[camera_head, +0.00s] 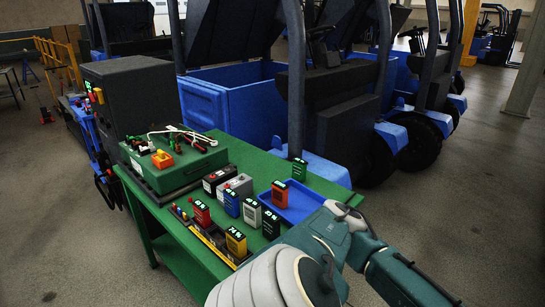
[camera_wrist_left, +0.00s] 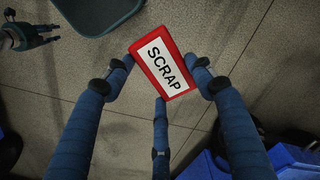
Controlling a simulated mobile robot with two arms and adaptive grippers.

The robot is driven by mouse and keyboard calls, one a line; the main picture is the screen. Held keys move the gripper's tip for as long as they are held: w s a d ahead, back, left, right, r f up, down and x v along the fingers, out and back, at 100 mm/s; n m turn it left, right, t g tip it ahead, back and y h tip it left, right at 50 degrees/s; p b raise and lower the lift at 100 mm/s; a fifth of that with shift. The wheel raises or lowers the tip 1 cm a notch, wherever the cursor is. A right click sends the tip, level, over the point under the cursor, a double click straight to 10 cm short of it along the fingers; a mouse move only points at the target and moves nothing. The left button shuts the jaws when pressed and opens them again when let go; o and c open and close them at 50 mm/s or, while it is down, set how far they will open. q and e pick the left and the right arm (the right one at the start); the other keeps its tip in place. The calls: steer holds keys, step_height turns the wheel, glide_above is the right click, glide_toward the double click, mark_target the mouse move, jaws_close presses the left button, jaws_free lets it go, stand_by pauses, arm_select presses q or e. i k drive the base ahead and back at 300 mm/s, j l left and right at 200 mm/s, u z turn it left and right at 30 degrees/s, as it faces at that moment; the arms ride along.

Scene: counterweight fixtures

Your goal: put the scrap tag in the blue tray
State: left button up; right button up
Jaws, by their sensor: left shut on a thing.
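The scrap tag (camera_wrist_left: 165,63) is a red-edged plate with a white label reading SCRAP. In the left wrist view it is held between the blue fingers of my left gripper (camera_wrist_left: 161,80), above bare grey floor. The blue tray (camera_head: 302,207) lies on the green table in the head view, near its right end. My teal and white arm crosses the lower right of the head view, and the tag does not show there. A small dark shape at the top left of the left wrist view looks like my right gripper (camera_wrist_left: 30,36); its jaws are unclear.
A green charger box (camera_head: 175,163) stands at the table's left. Blue forklifts stand behind. Floor at right is clear.

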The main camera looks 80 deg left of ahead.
mark_target(308, 216)
steer(key=i+j+u, duration=0.15)
steer(key=u, duration=0.3)
steer(key=i+u, duration=0.25)
steer(key=u, duration=0.25)
steer(key=i+u, duration=0.2)
steer(key=u, duration=0.25)
steer(key=i+u, duration=0.2)
steer(key=u, duration=0.25)
steer(key=i+l+u, duration=0.15)
steer(key=u, duration=0.35)
